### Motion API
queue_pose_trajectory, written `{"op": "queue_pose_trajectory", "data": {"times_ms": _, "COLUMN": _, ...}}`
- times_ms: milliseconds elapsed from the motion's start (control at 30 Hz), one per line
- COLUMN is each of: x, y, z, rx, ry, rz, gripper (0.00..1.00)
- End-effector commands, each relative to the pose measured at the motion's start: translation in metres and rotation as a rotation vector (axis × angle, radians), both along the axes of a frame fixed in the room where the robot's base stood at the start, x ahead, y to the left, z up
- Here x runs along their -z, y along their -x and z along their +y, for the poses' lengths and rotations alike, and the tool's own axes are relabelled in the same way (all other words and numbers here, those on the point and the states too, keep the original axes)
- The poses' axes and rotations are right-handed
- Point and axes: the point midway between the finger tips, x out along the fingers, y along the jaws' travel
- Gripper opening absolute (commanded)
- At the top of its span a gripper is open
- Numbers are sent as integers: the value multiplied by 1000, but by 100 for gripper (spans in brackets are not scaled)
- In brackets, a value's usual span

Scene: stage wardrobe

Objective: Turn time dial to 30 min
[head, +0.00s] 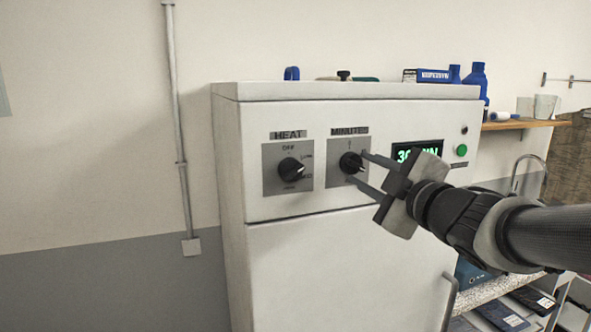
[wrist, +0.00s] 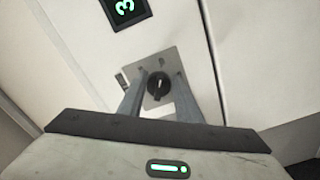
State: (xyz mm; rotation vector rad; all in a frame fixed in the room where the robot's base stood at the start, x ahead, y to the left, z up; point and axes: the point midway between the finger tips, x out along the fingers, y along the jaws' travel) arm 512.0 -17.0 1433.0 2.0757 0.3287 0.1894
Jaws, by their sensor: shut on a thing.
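The time dial (head: 350,162) is a round black knob on a grey plate marked MINUTES, on the white cabinet's front. It also shows in the wrist view (wrist: 158,87), between my two fingers. My gripper (head: 359,167) reaches in from the right, its fingers on either side of the knob and shut on it. The green display (head: 405,154) right of the dial starts with a 3 and ends in what looks like IN; my gripper hides part of it. The dial's exact pointer angle is hard to read.
A HEAT dial (head: 291,170) sits left of the time dial. A green button (head: 462,150) is at the panel's right. Blue bottles (head: 476,82) and a blue box (head: 432,75) show above the cabinet's top edge. A wooden shelf (head: 523,123) is at right.

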Motion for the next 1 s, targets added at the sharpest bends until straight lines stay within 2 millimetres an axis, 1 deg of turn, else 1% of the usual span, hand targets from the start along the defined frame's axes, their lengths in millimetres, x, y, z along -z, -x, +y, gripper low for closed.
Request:
{"op": "queue_pose_trajectory", "data": {"times_ms": 100, "x": 1, "y": 0, "z": 0, "rx": 0, "ry": 1, "rz": 1, "gripper": 9}}
{"op": "queue_pose_trajectory", "data": {"times_ms": 133, "x": 1, "y": 0, "z": 0, "rx": 0, "ry": 1, "rz": 1, "gripper": 36}}
{"op": "queue_pose_trajectory", "data": {"times_ms": 200, "x": 1, "y": 0, "z": 0, "rx": 0, "ry": 1, "rz": 1, "gripper": 48}}
{"op": "queue_pose_trajectory", "data": {"times_ms": 233, "x": 0, "y": 0, "z": 0, "rx": 0, "ry": 1, "rz": 1, "gripper": 50}}
{"op": "queue_pose_trajectory", "data": {"times_ms": 500, "x": 0, "y": 1, "z": 0, "rx": 0, "ry": 2, "rz": -1, "gripper": 50}}
{"op": "queue_pose_trajectory", "data": {"times_ms": 567, "x": 0, "y": 3, "z": -1, "rx": 0, "ry": 1, "rz": 0, "gripper": 50}}
{"op": "queue_pose_trajectory", "data": {"times_ms": 667, "x": -1, "y": 13, "z": -5, "rx": 2, "ry": 0, "rz": -2, "gripper": 50}}
{"op": "queue_pose_trajectory", "data": {"times_ms": 767, "x": -1, "y": 31, "z": -10, "rx": 2, "ry": 1, "rz": -4, "gripper": 50}}
{"op": "queue_pose_trajectory", "data": {"times_ms": 1000, "x": -3, "y": 88, "z": -29, "rx": 3, "ry": 0, "rz": -6, "gripper": 50}}
